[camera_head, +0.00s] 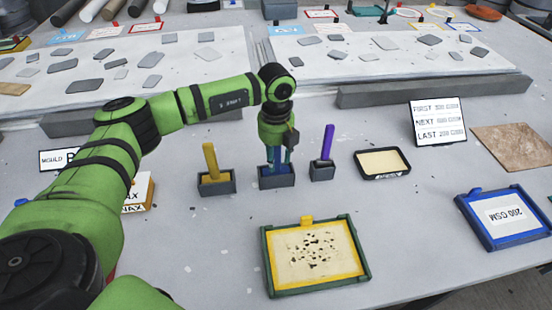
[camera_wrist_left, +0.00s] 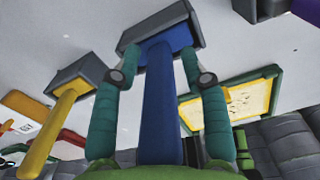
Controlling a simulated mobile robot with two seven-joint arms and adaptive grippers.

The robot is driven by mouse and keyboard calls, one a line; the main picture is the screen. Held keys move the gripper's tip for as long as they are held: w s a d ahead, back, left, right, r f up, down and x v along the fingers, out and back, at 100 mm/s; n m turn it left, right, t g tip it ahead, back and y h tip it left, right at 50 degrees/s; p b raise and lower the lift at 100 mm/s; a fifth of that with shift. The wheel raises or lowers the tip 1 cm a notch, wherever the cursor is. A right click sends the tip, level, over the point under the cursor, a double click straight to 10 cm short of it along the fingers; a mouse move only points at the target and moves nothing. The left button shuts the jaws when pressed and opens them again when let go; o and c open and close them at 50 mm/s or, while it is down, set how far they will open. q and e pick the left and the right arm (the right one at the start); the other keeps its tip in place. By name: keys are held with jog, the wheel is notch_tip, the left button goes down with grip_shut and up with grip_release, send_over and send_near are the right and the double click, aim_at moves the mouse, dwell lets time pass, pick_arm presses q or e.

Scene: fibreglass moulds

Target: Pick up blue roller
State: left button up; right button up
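The blue roller stands handle up in a small dark grey holder (camera_head: 276,181), mid-table. In the head view little of the blue roller (camera_head: 270,169) shows, as my left gripper (camera_head: 276,162) is over it. In the left wrist view the blue roller's handle (camera_wrist_left: 161,105) runs between the two teal fingers of my left gripper (camera_wrist_left: 160,78). A gap shows on each side of the handle, so the gripper looks open around it. The grey holder (camera_wrist_left: 160,28) is beyond the fingertips. My right gripper is not in view.
A yellow-handled tool (camera_head: 210,162) stands in a holder just left, and a purple-handled one (camera_head: 328,145) just right. A black tray (camera_head: 383,163) lies further right. A green-framed board (camera_head: 316,256) lies in front. Two mould slabs lie behind; the right slab (camera_head: 400,75) has grey pieces.

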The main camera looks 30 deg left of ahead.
pick_arm(q)
grip_shut()
